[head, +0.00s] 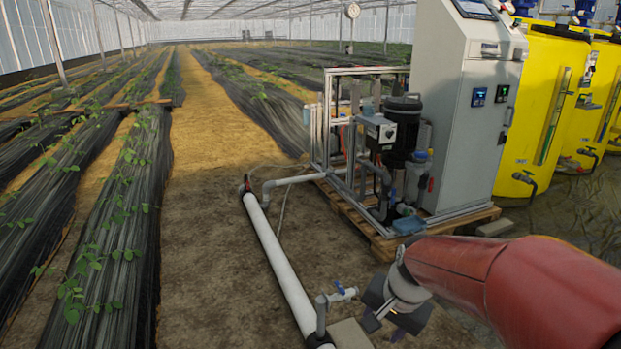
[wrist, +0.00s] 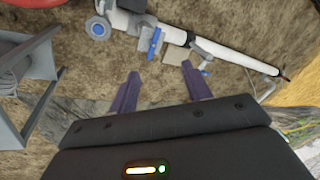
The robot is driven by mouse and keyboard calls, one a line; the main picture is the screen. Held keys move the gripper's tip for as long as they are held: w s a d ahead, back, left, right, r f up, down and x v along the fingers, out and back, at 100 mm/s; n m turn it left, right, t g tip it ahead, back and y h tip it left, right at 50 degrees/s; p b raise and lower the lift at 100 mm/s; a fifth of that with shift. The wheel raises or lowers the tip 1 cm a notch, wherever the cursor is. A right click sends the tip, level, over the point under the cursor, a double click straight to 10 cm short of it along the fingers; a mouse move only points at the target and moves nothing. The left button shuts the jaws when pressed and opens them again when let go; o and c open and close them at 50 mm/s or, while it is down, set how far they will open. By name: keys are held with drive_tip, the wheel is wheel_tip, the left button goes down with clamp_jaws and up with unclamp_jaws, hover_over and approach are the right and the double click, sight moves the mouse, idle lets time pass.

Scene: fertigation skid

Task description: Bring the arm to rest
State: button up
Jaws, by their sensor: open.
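My gripper (head: 385,318) is at the lower right of the head view, at the end of my red arm, which reaches in from the right edge. In the wrist view my gripper (wrist: 160,88) shows two dark fingers spread apart with nothing between them. Bare soil shows between and beyond the fingers. In the head view the gripper looks close to a small valve with a blue handle (head: 341,288) on the white pipe. The valve also shows beyond the fingers in the wrist view (wrist: 154,42). I see no contact with it.
The white pipe (head: 277,255) runs along the ground. The metal-framed pump skid (head: 345,135) and grey control cabinet (head: 465,110) stand on a wooden pallet (head: 375,240). Yellow tanks (head: 540,110) are at right. Crop rows (head: 110,230) lie left, with a clear dirt path (head: 205,190) between.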

drive_tip(key=s+r+n+t, duration=0.1)
drive_tip(key=s+r+n, duration=0.2)
drive_tip(key=s, duration=0.4)
drive_tip(key=s+d+r+n+t+h, duration=0.1)
drive_tip(key=s+r+n, duration=0.2)
drive_tip(key=s+r, duration=0.2)
drive_tip(key=shift+s+d+n+t+h, duration=0.3)
drive_tip(key=shift+s+n+t, duration=0.1)
drive_tip(key=shift+s, duration=0.6)
